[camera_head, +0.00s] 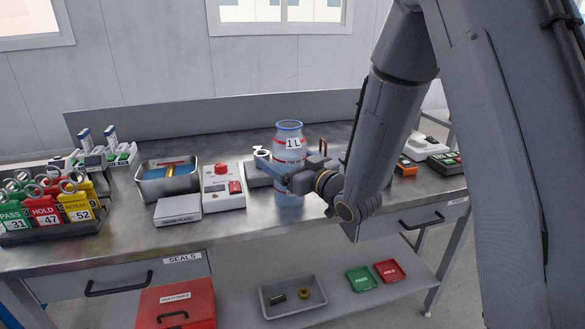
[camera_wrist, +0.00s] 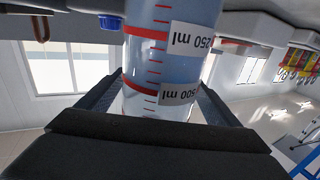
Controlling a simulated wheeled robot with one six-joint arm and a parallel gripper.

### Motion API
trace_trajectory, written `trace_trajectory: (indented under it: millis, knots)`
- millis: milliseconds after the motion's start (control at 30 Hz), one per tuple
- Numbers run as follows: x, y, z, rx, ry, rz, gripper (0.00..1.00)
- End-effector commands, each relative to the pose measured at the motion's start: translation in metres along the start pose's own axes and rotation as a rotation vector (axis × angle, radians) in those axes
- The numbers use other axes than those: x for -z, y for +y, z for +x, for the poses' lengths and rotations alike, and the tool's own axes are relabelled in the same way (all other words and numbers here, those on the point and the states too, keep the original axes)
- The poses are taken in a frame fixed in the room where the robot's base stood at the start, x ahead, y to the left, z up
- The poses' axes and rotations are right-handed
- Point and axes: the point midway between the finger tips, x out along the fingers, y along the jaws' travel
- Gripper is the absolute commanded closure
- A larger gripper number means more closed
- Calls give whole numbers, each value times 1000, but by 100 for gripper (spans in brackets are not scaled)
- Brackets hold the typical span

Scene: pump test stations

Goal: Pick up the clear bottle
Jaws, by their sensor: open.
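The clear bottle (camera_head: 289,145) stands upright on the metal bench in the head view, with a blue rim and a "1 L" label. In the wrist view the bottle (camera_wrist: 165,70) shows red graduation bands and 250 ml and 500 ml labels. My gripper (camera_head: 284,172) is at the bottle's middle, with its fingers on either side of it. The wrist view shows the bottle between the two dark fingers (camera_wrist: 160,98). The jaws are open around it. Part of the bottle's body is hidden behind the gripper.
A white device with a red knob (camera_head: 222,186) and a metal tray (camera_head: 167,186) stand left of the bottle. A tag rack (camera_head: 48,222) is at the far left. Small orange and green items (camera_head: 405,167) lie right of my arm. A lower shelf holds a grey tray (camera_head: 292,311).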

Motion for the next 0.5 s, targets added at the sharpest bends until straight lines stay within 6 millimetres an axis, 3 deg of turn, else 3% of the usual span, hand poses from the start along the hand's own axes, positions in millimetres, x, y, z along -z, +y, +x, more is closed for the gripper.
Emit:
trace_trajectory:
  millis: [133, 400, 500]
  knots:
    - [-1, 1, 14, -2, -1, 0, 15]
    - [-1, 2, 16, -3, -1, 1, 15]
    - [-1, 2, 16, -3, -1, 1, 32]
